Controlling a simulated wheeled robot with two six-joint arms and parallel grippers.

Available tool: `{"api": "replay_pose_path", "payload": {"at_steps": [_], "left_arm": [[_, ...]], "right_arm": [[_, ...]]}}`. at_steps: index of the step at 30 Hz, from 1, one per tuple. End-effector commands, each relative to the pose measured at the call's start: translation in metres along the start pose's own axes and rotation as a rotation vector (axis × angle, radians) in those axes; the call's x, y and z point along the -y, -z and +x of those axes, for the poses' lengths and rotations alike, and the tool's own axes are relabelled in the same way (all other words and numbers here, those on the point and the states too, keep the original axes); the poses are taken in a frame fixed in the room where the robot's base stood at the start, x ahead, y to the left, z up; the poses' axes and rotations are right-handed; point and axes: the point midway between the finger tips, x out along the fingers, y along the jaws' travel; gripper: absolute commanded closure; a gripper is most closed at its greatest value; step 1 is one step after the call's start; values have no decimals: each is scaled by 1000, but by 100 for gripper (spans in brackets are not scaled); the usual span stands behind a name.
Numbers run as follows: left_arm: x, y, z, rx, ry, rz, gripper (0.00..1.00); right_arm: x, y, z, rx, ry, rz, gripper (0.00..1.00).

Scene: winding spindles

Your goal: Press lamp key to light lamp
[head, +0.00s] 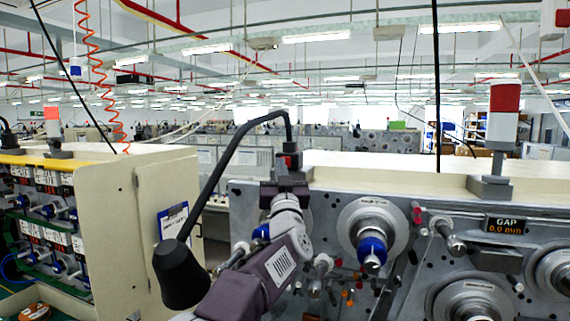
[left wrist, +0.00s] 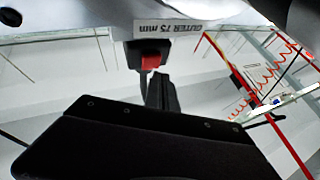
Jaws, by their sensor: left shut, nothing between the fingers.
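A black gooseneck lamp (head: 246,136) rises from the top of the grey machine and arches left, with its black shade (head: 180,275) hanging low. Its lit side is hidden, so I cannot tell if it glows. A red lamp key on a dark block shows at the lamp's foot (head: 290,148) and, larger, in the left wrist view (left wrist: 152,60). My left gripper (head: 288,174) is shut and empty, just below the key in the head view. Its dark fingers (left wrist: 160,92) point at the key; I cannot tell whether they touch it. My right gripper is out of view.
The grey machine front (head: 420,250) carries spindles, pegs and a GAP display (head: 505,225). A red-and-white signal post (head: 503,115) stands on its top right. A cream cabinet (head: 150,210) with a hanging clipboard (head: 173,222) stands left. An OUTER 75 mm label (left wrist: 170,28) is above the key.

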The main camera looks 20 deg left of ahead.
Motion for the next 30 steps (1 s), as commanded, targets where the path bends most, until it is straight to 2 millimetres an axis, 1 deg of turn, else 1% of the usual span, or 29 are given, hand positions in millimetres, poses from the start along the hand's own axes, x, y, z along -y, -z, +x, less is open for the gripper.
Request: {"api": "replay_pose_path", "payload": {"at_steps": [7, 13, 30], "left_arm": [[0, 0, 1, 0, 0, 0, 100], [-3, -2, 7, 1, 0, 0, 100], [-4, -4, 9, 0, 0, 0, 100]], "right_arm": [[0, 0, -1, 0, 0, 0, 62], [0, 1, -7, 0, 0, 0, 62], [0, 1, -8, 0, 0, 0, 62]]}}
